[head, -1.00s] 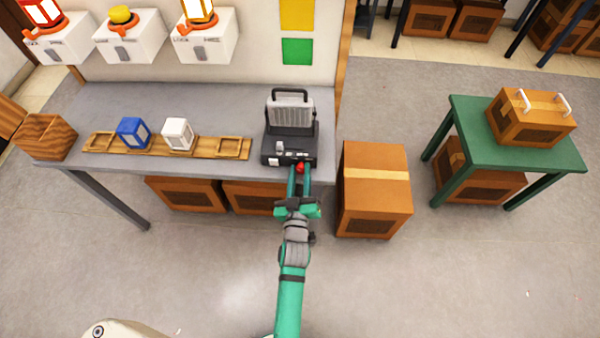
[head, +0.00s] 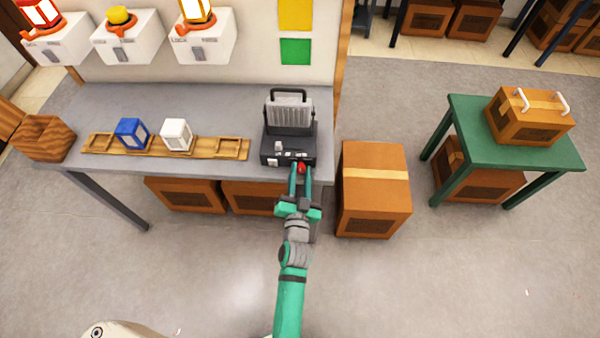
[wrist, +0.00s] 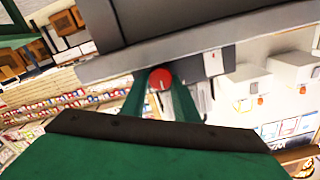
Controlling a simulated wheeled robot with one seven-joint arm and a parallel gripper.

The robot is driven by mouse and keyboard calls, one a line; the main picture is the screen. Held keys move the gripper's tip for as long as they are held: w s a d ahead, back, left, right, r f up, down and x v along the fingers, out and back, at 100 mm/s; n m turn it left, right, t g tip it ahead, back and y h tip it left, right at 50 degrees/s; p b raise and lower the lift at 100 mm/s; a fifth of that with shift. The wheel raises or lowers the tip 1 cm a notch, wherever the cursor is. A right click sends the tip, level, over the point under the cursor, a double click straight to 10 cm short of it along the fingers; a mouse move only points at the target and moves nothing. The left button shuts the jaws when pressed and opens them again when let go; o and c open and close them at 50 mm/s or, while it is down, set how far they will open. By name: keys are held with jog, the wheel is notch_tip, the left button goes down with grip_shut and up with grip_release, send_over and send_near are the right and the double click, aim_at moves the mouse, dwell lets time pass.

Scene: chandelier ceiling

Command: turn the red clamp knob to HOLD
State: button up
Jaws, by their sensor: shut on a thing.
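The red clamp knob (head: 301,167) is on the front face of a dark grey machine (head: 275,147) at the right end of the grey workbench. My gripper (head: 300,172) reaches it from the front, one green finger on each side, shut on it. In the wrist view the round red knob (wrist: 160,77) sits between the two fingertips, with a thin line across its face. The wrist picture is strongly tilted. I cannot read any HOLD mark or tell which setting the knob points to.
A cardboard box (head: 374,190) stands on the floor just right of my arm.

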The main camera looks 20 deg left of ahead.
jog(key=shift+m, duration=1.2)
jog(key=o, duration=1.1)
jog(key=shift+d, duration=0.1)
jog(key=shift+c, duration=0.2)
jog(key=shift+f, duration=0.1)
